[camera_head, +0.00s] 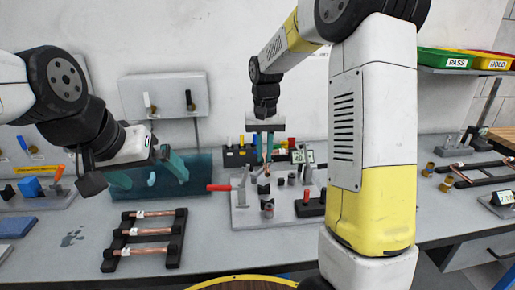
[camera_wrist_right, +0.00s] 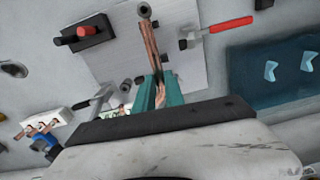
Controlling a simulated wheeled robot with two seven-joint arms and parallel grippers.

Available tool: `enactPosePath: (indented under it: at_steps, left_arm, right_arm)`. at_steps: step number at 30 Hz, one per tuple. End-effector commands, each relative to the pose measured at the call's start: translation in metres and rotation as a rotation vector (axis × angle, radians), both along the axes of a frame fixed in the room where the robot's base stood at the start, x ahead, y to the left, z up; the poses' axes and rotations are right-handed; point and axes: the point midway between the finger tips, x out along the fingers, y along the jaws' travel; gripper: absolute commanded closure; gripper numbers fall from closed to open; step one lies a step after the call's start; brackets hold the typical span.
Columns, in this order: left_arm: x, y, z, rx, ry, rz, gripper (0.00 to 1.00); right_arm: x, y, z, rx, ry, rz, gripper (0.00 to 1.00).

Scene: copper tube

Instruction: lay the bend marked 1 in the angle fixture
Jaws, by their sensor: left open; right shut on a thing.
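My right gripper (camera_head: 264,156) is shut on a copper bend, low over the grey fixture plate (camera_head: 243,215). In the right wrist view the bend (camera_wrist_right: 150,45) runs up from between the teal fingers (camera_wrist_right: 158,90); its number cannot be read. The plate, also in the right wrist view (camera_wrist_right: 112,62), carries dark round posts (camera_head: 267,206) and a red-handled clamp (camera_head: 222,187). I cannot tell whether the bend touches the plate or posts. My left gripper (camera_head: 148,176) is open and empty, above the bench left of the plate.
A black rack (camera_head: 174,250) with labelled copper tubes lies at front left. A dark teal tray (camera_head: 203,170) with light-blue pieces is behind the left gripper. Another dark frame with copper (camera_head: 485,172) lies at right. Green, yellow and red bins (camera_head: 445,60) sit on a shelf.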

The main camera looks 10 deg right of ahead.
Motion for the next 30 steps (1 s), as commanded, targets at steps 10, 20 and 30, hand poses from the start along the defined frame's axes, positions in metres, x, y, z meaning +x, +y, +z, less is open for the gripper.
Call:
enactPosePath:
  at_steps: [10,20,30]
  left_arm:
    - [0.000,0.000,0.000,0.000,0.000,0.000,0.00]
    - [0.000,0.000,0.000,0.000,0.001,0.000,0.00]
    - [0.000,0.000,0.000,0.000,0.001,0.000,0.00]
  right_arm:
    - [-0.002,0.000,-0.010,-0.004,0.003,0.045,1.00]
    - [-0.002,0.000,-0.043,-0.005,0.003,0.044,1.00]
    - [-0.002,0.000,-0.076,-0.004,0.002,0.044,1.00]
